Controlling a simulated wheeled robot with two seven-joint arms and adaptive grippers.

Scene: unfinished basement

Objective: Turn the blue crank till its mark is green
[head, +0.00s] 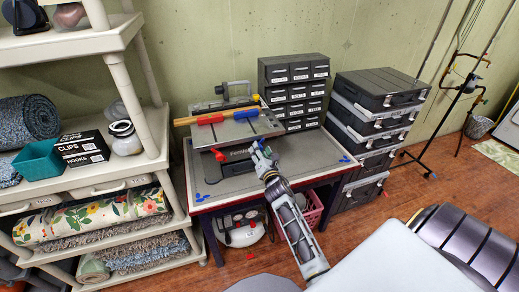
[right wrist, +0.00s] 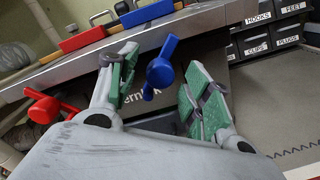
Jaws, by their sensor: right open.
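The blue crank (right wrist: 160,72) sticks out from the front of a grey bench machine (head: 238,130). In the right wrist view it stands between the two green-padded fingers of my right gripper (right wrist: 158,92), with a gap on each side. In the head view my right gripper (head: 262,150) is at the machine's front edge and largely covers the blue crank. The right gripper is open and holds nothing. I cannot make out the crank's mark or its colour. My left gripper is not in view.
A red crank (right wrist: 45,107) is left of the blue one on the same machine. A red block (head: 210,118) and a blue block (head: 246,114) sit on top. A drawer cabinet (head: 294,90) stands behind right. The workbench's (head: 315,168) right part is mostly bare. Shelves (head: 150,130) stand left.

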